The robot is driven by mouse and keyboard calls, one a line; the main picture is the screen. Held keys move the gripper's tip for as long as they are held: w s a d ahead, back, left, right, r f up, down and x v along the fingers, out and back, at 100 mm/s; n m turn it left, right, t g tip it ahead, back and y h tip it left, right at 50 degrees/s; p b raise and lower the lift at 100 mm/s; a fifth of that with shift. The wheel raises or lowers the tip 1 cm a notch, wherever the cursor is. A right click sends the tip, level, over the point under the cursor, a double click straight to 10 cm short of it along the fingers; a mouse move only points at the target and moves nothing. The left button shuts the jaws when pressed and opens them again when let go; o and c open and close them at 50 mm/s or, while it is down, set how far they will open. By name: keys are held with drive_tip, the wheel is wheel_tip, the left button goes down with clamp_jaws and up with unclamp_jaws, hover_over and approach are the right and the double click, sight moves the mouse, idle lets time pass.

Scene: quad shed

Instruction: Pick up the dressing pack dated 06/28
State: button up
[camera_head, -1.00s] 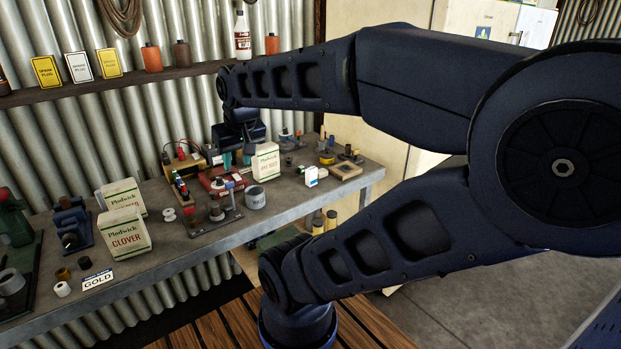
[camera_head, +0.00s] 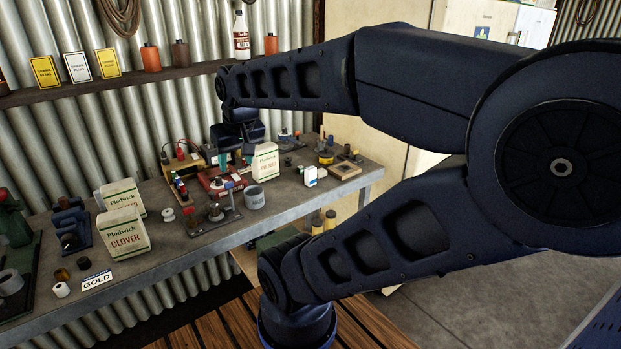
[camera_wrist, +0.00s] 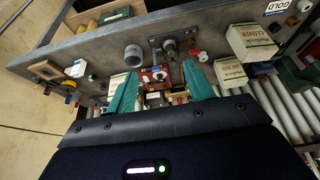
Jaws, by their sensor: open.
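No date can be read on any pack, so I cannot tell which thing is the dressing pack dated 06/28. A small white pack (camera_head: 310,176) with coloured marks stands on the bench, right of a cream seed box; it also seems to show at left in the wrist view (camera_wrist: 76,69). My gripper (camera_head: 235,160) is open, with teal fingers, above the back of the bench. In the wrist view the fingers (camera_wrist: 160,68) are apart, with a red device (camera_wrist: 156,77) in view between them. Nothing is seen held. The white pack lies outside the fingers.
Cream Pladwick boxes (camera_head: 125,232) stand at left on the bench (camera_head: 160,257), and another (camera_head: 265,162) stands beside my gripper. A grey cup (camera_head: 255,197), a clamp stand and small parts crowd the middle. A wooden tray (camera_head: 346,171) sits at right. A shelf (camera_head: 130,82) runs above.

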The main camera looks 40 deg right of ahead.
drive_tip(key=shift+w, duration=0.1)
drive_tip(key=m+g+h, duration=0.4)
drive_tip(key=m+h, duration=0.1)
drive_tip(key=m, duration=1.2)
approach(312, 175)
drive_tip(key=w, duration=0.2)
drive_tip(key=shift+d+x, duration=0.25)
drive_tip(key=shift+x, duration=2.8)
drive_tip(key=shift+y, duration=0.3)
drive_tip(key=shift+s+x, duration=0.15)
drive_tip(key=shift+x, duration=0.85)
drive_tip(key=shift+s+x, duration=0.15)
drive_tip(key=shift+x, duration=0.85)
drive_tip(key=shift+w+d+f, duration=0.1)
drive_tip(key=shift+d+f, duration=0.3)
drive_tip(key=shift+f, duration=0.2)
drive_tip(key=shift+c, duration=0.2)
